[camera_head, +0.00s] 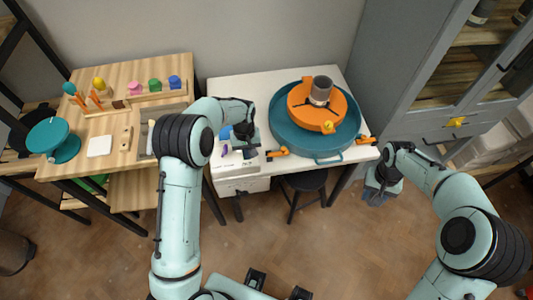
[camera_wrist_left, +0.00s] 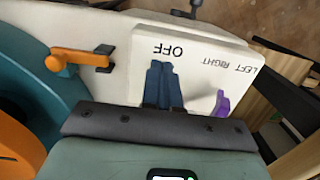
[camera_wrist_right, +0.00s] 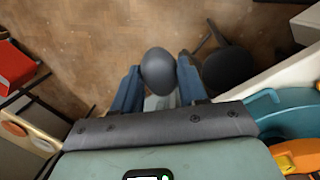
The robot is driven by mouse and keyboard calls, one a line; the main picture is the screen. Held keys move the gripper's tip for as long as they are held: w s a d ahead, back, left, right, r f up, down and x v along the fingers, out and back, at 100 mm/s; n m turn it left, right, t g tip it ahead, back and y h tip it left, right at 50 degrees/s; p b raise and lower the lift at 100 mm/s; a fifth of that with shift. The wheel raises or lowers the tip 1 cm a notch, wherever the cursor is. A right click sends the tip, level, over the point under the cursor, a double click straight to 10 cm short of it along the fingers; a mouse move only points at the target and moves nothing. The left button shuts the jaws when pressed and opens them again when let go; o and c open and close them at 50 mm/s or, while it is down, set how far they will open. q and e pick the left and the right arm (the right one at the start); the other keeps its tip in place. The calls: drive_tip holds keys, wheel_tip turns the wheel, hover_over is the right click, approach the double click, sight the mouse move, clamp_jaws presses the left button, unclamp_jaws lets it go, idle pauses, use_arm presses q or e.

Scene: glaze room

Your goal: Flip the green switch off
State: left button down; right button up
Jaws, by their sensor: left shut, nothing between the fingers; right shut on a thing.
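A white switch panel (camera_wrist_left: 185,55) with the words OFF, LEFT and RIGHT fills the middle of the left wrist view. It stands at the front left of the white table in the head view (camera_head: 237,166). A purple switch (camera_wrist_left: 221,103) sticks up from it. I see no green switch; the left gripper may be hiding it. My left gripper (camera_wrist_left: 161,66) is shut and empty, its fingertips over the panel near OFF; I cannot tell whether they touch it. My right gripper (camera_wrist_right: 158,75) is shut on a dark grey rounded thing (camera_wrist_right: 158,70), out in front of the table's right side.
A teal round basin (camera_head: 352,118) with an orange ring (camera_head: 300,112) stands right of the panel. Orange levers (camera_head: 277,153) (camera_head: 366,140) flank the basin's front. A wooden bench (camera_head: 130,165) is at left, a grey cabinet (camera_head: 420,90) at right. A dark stool (camera_head: 305,181) stands below.

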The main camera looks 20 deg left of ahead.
use_arm(q)
drive_tip(key=shift+s, duration=0.45)
use_arm(e)
drive_tip(key=shift+s+r, duration=0.1)
drive_tip(key=shift+r, duration=0.3)
use_arm(q)
drive_tip(key=shift+w+f, duration=0.15)
drive_tip(key=shift+w, duration=0.15)
use_arm(e)
drive_tip(key=shift+w, duration=0.25)
use_arm(q)
drive_tip(key=shift+w+a+r+p, duration=0.25)
drive_tip(key=shift+w+p, duration=0.1)
drive_tip(key=shift+p, duration=0.15)
use_arm(e)
drive_tip(key=shift+w+r, duration=0.15)
drive_tip(key=shift+r, duration=0.45)
use_arm(q)
drive_tip(key=shift+w+a, duration=0.2)
drive_tip(key=shift+w, duration=0.2)
use_arm(e)
drive_tip(key=shift+w+r, duration=0.25)
drive_tip(key=shift+w, duration=0.1)
use_arm(q)
drive_tip(key=shift+s+r, duration=0.1)
drive_tip(key=shift+r, duration=0.05)
use_arm(e)
drive_tip(key=shift+s, duration=0.15)
